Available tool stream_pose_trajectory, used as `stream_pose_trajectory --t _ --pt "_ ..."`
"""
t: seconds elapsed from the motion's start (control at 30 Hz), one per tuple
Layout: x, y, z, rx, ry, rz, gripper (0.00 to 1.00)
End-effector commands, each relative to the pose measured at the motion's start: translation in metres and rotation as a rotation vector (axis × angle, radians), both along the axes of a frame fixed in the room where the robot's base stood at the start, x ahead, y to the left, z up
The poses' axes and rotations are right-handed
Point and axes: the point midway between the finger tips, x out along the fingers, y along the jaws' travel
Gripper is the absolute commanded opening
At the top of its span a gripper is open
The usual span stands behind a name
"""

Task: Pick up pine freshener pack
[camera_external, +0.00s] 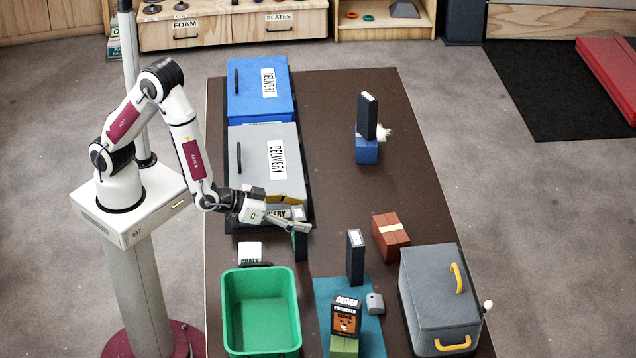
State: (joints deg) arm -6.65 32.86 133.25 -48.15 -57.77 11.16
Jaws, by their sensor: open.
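No pack can be read as pine in this view. A dark upright box (301,246) with a greenish side stands by the front right corner of the grey delivery box; its label is too small to read, and it may be the pine freshener pack. My gripper (304,227) is open and reaches to the right in front of this box's upper part, partly hiding it. I cannot tell whether the fingers touch it. A black and orange pack marked CEDAR (346,316) stands at the front on a green block.
Blue (258,88) and grey (262,160) delivery boxes line the table's left side. A green bin (261,310), chalk block (250,252), dark upright box (355,257), reddish brick (391,237) and grey lidded case (440,300) stand nearer. The table's middle is clear.

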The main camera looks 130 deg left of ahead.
Motion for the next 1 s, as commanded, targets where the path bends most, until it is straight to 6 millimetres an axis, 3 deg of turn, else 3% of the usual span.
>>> stream_pose_trajectory --t 0.5,0.73,1.0 --pt "0.0006 0.0007 -0.0005 0.0 0.0 0.0 0.68" --pt "0.0005 0.0007 -0.0006 0.0 0.0 0.0 0.13" --pt "0.0006 0.0007 -0.0002 0.0 0.0 0.0 0.13"
